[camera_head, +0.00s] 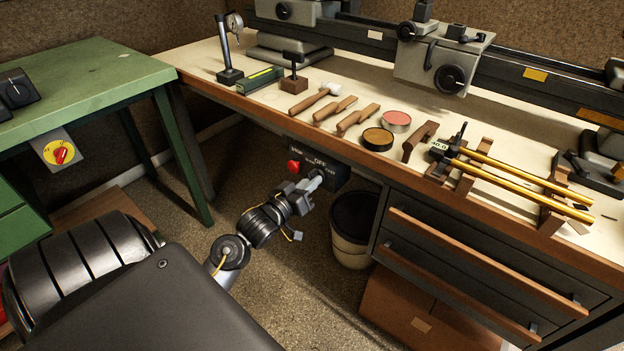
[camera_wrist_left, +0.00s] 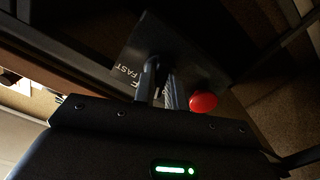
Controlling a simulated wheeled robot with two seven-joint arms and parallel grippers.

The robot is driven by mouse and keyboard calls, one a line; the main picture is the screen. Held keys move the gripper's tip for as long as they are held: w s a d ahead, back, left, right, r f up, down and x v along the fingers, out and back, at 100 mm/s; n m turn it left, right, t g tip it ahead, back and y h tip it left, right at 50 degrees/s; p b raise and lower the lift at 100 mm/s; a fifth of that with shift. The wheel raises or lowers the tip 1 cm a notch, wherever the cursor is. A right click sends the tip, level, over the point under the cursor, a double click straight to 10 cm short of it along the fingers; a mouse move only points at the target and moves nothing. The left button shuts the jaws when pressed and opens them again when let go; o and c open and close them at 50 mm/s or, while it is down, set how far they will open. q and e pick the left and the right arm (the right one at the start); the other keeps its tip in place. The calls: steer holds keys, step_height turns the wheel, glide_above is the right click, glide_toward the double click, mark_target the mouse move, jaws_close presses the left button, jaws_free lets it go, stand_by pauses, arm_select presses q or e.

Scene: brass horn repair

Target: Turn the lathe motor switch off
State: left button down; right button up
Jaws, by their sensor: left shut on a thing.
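The lathe motor switch box (camera_head: 338,178) is a black box under the bench's front edge, with a red button (camera_head: 293,167) and white lettering that includes "OFF". My left gripper (camera_head: 315,181) is at the front of this box and shut on a part of it, apparently the switch lever, which the fingers hide. In the left wrist view, the two fingers (camera_wrist_left: 163,80) reach to the black box face (camera_wrist_left: 185,48); the red button (camera_wrist_left: 203,102) is beside them and part of the word "FAST" shows. My right gripper is in neither view.
The wooden bench (camera_head: 217,87) carries the lathe (camera_head: 440,60), mallets, tins and brass tubes on a rack. A bin (camera_head: 352,228) and drawers (camera_head: 470,275) stand right of my left arm. A green table (camera_head: 80,85) is at the left with a red-yellow switch (camera_head: 61,152).

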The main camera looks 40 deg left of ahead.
arm_select(q)
steer(key=shift+m+p, duration=1.2)
steer(key=shift+m, duration=1.1)
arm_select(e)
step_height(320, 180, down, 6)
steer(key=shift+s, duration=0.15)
arm_select(q)
steer(key=shift+r, duration=0.1)
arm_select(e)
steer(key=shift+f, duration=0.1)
arm_select(q)
steer(key=c, duration=1.4)
jaws_free()
steer(key=shift+c, duration=0.2)
steer(key=s, duration=1)
steer(key=shift+s, duration=0.4)
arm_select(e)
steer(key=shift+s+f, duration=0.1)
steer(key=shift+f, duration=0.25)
arm_select(q)
steer(key=shift+d, duration=0.1)
